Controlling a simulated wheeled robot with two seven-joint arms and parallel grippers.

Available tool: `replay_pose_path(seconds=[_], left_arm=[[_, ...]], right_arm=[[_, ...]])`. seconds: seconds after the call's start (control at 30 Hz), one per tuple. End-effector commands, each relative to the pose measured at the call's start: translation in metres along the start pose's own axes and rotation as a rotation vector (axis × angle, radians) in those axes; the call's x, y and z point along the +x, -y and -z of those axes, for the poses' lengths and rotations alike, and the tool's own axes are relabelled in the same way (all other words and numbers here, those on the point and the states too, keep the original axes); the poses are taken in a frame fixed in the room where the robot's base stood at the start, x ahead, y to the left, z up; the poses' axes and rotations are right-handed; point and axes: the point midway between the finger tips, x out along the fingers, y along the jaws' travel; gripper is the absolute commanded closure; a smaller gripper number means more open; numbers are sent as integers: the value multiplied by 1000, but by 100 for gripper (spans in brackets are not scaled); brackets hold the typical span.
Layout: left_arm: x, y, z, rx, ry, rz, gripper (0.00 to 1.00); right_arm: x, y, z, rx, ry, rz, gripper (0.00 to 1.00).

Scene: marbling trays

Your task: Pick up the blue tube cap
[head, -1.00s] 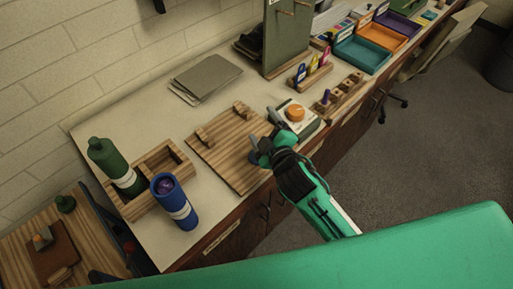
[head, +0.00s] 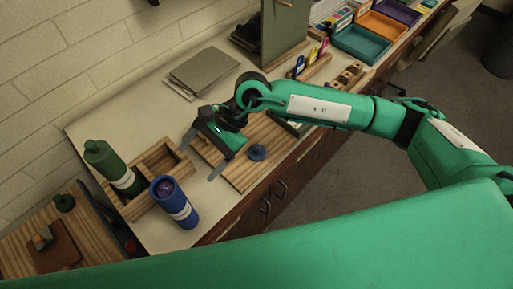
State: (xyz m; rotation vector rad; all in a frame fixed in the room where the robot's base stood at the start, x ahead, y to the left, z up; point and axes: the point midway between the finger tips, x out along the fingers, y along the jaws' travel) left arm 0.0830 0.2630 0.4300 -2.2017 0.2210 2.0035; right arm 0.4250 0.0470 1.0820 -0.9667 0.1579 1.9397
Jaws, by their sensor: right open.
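The blue tube cap (head: 257,152), dark and round with a small knob, lies on the right part of the wooden board (head: 240,178). The blue tube (head: 174,203), with a pale label, stands uncapped at the counter's front edge, something purple inside. My right gripper (head: 203,157) is open and empty over the left part of the board. Its fingers point left, toward the tubes, and the cap is to the right of them, apart from the gripper. My left gripper is not in view.
A green capped bottle (head: 112,166) stands in a wooden divided holder (head: 165,158) left of the board. Grey sheets (head: 203,73) lie behind. A green upright panel (head: 284,30) and coloured trays (head: 362,43) stand farther back. My right arm crosses over the counter.

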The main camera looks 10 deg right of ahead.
Motion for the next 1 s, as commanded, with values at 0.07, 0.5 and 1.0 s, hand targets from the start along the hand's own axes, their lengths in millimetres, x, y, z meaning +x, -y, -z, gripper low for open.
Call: replay_pose_path(seconds=[0.07, 0.5, 1.0], left_arm=[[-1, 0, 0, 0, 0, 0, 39], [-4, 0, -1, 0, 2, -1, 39], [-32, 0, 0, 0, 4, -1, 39]], right_arm=[[-20, -6, 42, -95, -207, -93, 21], [-106, -22, 149, -234, -726, -395, 21], [-53, -42, 201, -235, -723, -392, 21]])
